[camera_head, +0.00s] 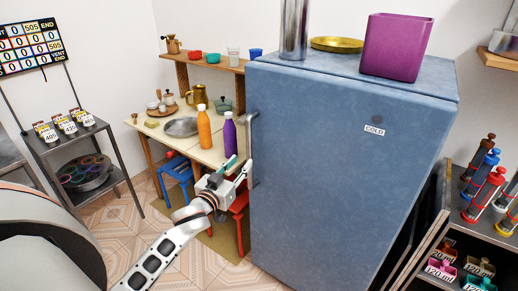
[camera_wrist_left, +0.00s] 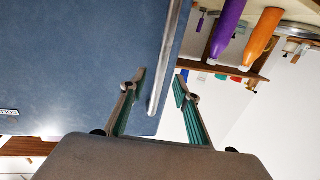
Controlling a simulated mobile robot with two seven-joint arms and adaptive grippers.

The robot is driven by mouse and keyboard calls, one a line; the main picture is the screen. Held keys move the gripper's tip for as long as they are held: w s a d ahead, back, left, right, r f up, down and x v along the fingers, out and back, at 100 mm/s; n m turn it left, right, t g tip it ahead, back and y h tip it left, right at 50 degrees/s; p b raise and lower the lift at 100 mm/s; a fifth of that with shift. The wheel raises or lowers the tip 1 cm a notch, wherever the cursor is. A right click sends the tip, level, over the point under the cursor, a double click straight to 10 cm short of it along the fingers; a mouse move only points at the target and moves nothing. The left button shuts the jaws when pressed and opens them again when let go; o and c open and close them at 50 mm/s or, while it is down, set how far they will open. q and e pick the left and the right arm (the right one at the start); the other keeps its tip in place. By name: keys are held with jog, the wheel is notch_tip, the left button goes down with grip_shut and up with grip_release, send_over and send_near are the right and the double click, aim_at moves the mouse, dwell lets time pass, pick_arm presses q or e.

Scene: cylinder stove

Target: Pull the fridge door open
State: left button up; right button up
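The blue fridge (camera_head: 330,180) stands upright with a "COLD" label on its front, and its door looks closed. Its long metal handle (camera_head: 251,150) runs vertically along the left edge of the front. My left gripper (camera_head: 240,165) is at the lower part of the handle, with its fingers spread. In the left wrist view the open fingers (camera_wrist_left: 160,77) lie on either side of the handle (camera_wrist_left: 166,60) in the picture. I cannot tell whether either finger touches it. My right gripper is not in view.
A table (camera_head: 160,135) with an orange bottle (camera_head: 204,128) and a purple bottle (camera_head: 229,136) stands behind my left gripper. A purple bin (camera_head: 396,48) and a gold dish (camera_head: 337,44) are on the fridge top. A dark shelf (camera_head: 490,235) stands right of the fridge.

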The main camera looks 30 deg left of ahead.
aim_at(248, 151)
pick_arm(q)
jog(key=w, duration=0.2)
jog(key=w+a, duration=0.1)
jog(key=w, duration=0.2)
jog(key=w+r, duration=0.1)
jog(key=w, duration=0.2)
jog(key=shift+w+a, duration=0.1)
jog(key=shift+a, duration=0.05)
grip_shut()
